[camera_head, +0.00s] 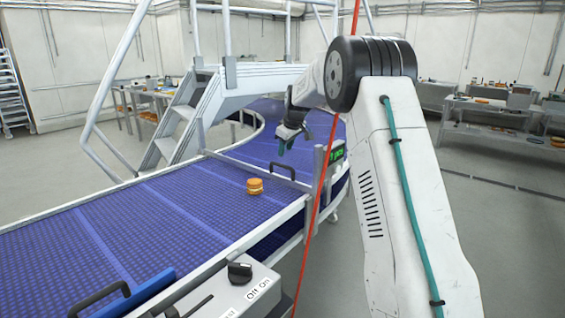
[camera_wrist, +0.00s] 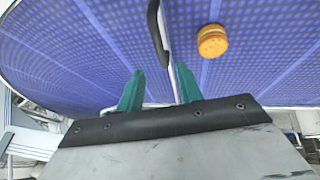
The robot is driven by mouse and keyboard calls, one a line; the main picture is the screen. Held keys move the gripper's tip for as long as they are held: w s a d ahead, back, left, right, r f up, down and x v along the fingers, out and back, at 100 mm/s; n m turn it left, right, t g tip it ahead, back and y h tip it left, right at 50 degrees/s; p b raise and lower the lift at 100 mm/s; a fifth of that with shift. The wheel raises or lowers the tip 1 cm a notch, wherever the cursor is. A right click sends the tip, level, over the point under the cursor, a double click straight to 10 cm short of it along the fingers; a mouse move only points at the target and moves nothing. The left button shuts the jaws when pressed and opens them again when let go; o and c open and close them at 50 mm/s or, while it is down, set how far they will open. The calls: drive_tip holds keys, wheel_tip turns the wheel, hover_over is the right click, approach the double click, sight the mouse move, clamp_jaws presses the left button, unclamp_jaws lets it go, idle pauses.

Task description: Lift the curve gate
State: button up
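The curve gate (camera_head: 232,161) appears as a low, thin bar across the blue belt where it starts to bend, with a black handle (camera_head: 283,168) on top. In the wrist view the handle (camera_wrist: 158,35) stands ahead of the fingertips, and the thin gate edge runs between the fingers' lines. My gripper (camera_head: 290,140) is above the belt, just beyond and above the handle in the head view. In the wrist view its two teal fingers (camera_wrist: 160,85) are spread, with no object held between them. The handle appears apart from the fingers.
A filled round (camera_head: 255,187) sits on the belt on the near side of the gate; it also shows in the wrist view (camera_wrist: 212,41). A blue gate with a black handle (camera_head: 98,298) is at the lower left, beside an off/on switch box (camera_head: 240,285). Grey stairs (camera_head: 185,125) stand behind the belt.

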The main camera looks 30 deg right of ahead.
sight(282, 165)
drive_tip(key=x, duration=0.7)
drive_tip(key=shift+w+f, duration=0.1)
drive_tip(key=shift+f, duration=0.15)
drive_tip(key=shift+r, duration=0.1)
clamp_jaws()
